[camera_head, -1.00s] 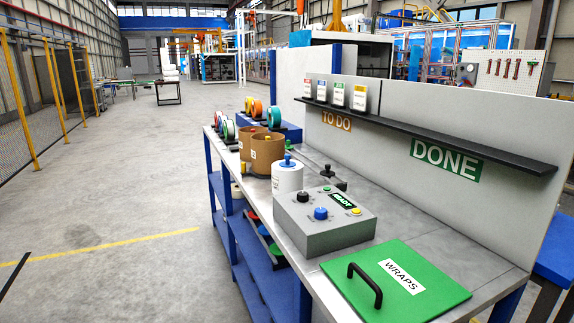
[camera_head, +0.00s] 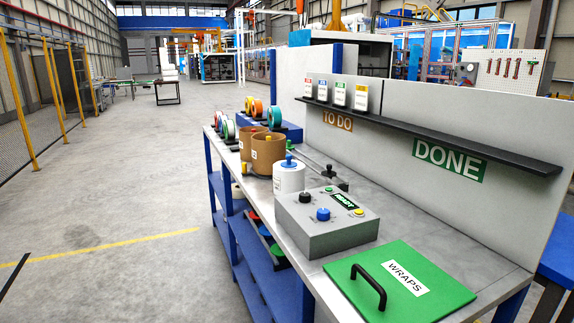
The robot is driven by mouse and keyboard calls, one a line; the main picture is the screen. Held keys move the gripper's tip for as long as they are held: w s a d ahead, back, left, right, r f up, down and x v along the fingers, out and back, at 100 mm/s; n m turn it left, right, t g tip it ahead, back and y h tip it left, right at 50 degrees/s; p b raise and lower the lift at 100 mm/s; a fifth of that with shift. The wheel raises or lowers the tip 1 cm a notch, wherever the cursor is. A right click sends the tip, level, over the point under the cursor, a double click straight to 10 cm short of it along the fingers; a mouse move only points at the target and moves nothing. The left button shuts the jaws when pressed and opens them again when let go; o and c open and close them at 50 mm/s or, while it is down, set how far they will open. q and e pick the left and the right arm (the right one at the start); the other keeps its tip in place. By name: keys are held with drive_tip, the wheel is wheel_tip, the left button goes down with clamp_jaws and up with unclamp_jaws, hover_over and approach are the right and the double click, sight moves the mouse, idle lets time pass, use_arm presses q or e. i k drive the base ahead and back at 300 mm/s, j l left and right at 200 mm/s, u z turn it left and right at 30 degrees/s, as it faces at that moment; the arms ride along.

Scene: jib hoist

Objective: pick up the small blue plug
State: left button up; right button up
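A small blue piece with a knob-like top (camera_head: 289,161) sits on the white cylinder (camera_head: 289,179) on the bench; it looks like a plug, but its shape is too small to tell surely. A second blue round knob (camera_head: 323,214) stands on the top of the grey control box (camera_head: 328,231), beside a black knob (camera_head: 305,197). Neither of my grippers is in view, so nothing is seen near or touching these blue pieces.
Brown tubs (camera_head: 267,153) with a yellow piece stand behind the white cylinder, with coloured reels (camera_head: 273,117) beyond. A green WRAPS lid (camera_head: 440,270) with a black handle lies at the front. Bare bench top (camera_head: 420,213) lies right of the box; a dark shelf (camera_head: 430,136) runs above.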

sight(288, 164)
drive_tip(key=i+j, duration=0.25)
drive_tip(key=j, duration=0.15)
drive_tip(key=i+j, duration=0.2)
drive_tip(key=j, duration=0.25)
drive_tip(key=i+j, duration=0.25)
drive_tip(key=j, duration=0.15)
drive_tip(key=i+j, duration=0.2)
drive_tip(key=j, duration=0.25)
drive_tip(key=i+j, duration=0.25)
drive_tip(key=j, duration=0.15)
drive_tip(key=i+j, duration=0.25)
drive_tip(key=j, duration=0.15)
drive_tip(key=i+j, duration=0.2)
drive_tip(key=j, duration=0.25)
drive_tip(key=i+j+z, duration=0.1)
drive_tip(key=z, duration=0.95)
